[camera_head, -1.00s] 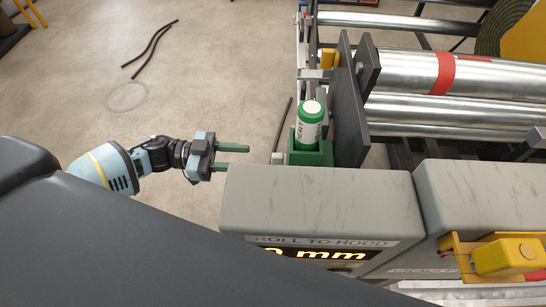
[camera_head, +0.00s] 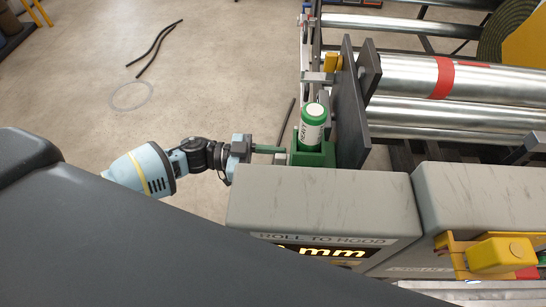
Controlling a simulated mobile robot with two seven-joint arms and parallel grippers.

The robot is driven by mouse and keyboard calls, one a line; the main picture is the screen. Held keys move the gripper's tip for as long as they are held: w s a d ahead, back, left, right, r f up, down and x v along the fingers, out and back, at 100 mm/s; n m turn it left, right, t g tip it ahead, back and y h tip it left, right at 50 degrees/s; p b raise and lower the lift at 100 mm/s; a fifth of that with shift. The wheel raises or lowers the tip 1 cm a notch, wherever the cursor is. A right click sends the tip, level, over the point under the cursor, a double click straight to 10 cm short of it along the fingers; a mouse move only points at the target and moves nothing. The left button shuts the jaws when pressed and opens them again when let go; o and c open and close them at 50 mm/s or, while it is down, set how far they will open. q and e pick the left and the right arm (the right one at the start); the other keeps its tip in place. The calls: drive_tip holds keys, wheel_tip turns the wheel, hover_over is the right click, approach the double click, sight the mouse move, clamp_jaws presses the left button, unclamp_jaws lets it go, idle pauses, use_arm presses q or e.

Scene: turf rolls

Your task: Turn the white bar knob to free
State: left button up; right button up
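My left gripper (camera_head: 262,158) reaches in from the left behind the grey box's left end. Its upper green finger (camera_head: 268,149) points right, with its tip close to the green holder (camera_head: 312,155); I cannot tell whether it touches. The lower finger is hidden behind the grey box, but the upper finger stays spread as before, with nothing seen held. A small pale part (camera_head: 282,158) shows beside the holder at the fingertip; I cannot tell whether it is the white bar knob. No other white bar knob is clear. My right gripper is out of view.
A green-and-white canister (camera_head: 311,126) stands in the holder. A dark upright plate (camera_head: 351,110) and steel rollers (camera_head: 450,112) are to the right. The grey box (camera_head: 325,200) with a lit display blocks the near side. Open floor (camera_head: 220,70) lies left, with a black hose (camera_head: 157,48).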

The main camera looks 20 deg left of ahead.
use_arm(q)
drive_tip(key=c, duration=0.7)
clamp_jaws()
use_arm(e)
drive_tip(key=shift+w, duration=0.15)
